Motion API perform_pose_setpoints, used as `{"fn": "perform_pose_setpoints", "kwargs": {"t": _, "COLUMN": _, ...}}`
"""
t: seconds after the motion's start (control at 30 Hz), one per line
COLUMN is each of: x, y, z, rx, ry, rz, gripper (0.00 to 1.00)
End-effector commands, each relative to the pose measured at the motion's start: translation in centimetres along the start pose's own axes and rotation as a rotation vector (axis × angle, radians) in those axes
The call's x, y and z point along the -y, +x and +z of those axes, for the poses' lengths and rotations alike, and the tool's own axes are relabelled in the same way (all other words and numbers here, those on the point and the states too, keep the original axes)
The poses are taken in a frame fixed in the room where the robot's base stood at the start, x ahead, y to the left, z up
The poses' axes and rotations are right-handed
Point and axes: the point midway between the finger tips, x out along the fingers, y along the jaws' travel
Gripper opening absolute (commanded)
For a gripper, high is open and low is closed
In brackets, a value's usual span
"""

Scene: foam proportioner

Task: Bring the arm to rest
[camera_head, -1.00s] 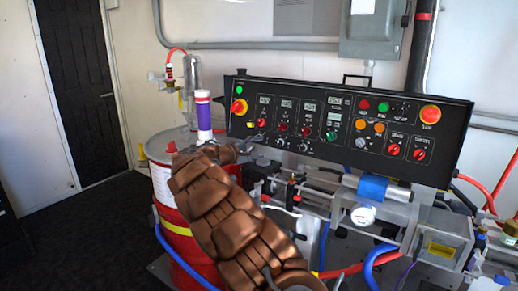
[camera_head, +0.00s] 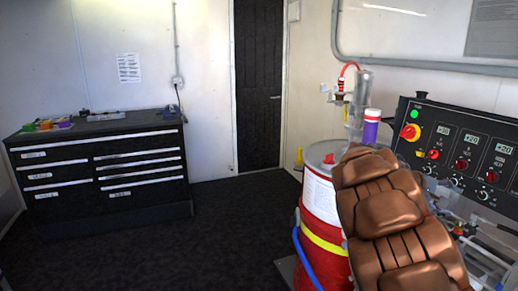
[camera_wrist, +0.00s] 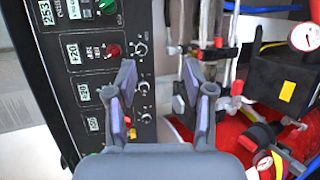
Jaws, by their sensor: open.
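My gripper (camera_wrist: 163,95) is open and empty in the wrist view. Its two fingers stand apart in front of the black control panel (camera_wrist: 72,60) on the left and the pipes and valves (camera_wrist: 205,60) on the right. I cannot tell how far the fingertips are from the panel. In the head view my copper-coloured arm rises at the lower right, in front of the control panel (camera_head: 462,140) and partly over the red and white drum (camera_head: 322,190). The gripper itself is hidden behind the arm there.
A black tool cabinet (camera_head: 100,165) with small items on top stands at the left. A dark door (camera_head: 258,85) is at the back. The dark floor (camera_head: 225,240) between cabinet and drum is clear.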

Motion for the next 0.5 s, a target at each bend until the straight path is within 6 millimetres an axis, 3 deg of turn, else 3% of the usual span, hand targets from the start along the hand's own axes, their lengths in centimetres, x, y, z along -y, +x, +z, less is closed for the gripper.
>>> {"fn": "perform_pose_setpoints", "kwargs": {"t": 0.1, "x": 1.3, "y": -1.8, "z": 3.7, "rx": 0.019, "ry": 0.045, "rz": -0.095, "gripper": 0.53}}
{"fn": "perform_pose_setpoints", "kwargs": {"t": 0.27, "x": 4.2, "y": -4.3, "z": 8.2, "rx": 0.035, "ry": 0.096, "rz": -0.237, "gripper": 0.53}}
{"fn": "perform_pose_setpoints", "kwargs": {"t": 0.5, "x": 9.9, "y": -8.9, "z": 14.2, "rx": 0.046, "ry": 0.144, "rz": -0.468, "gripper": 0.53}}
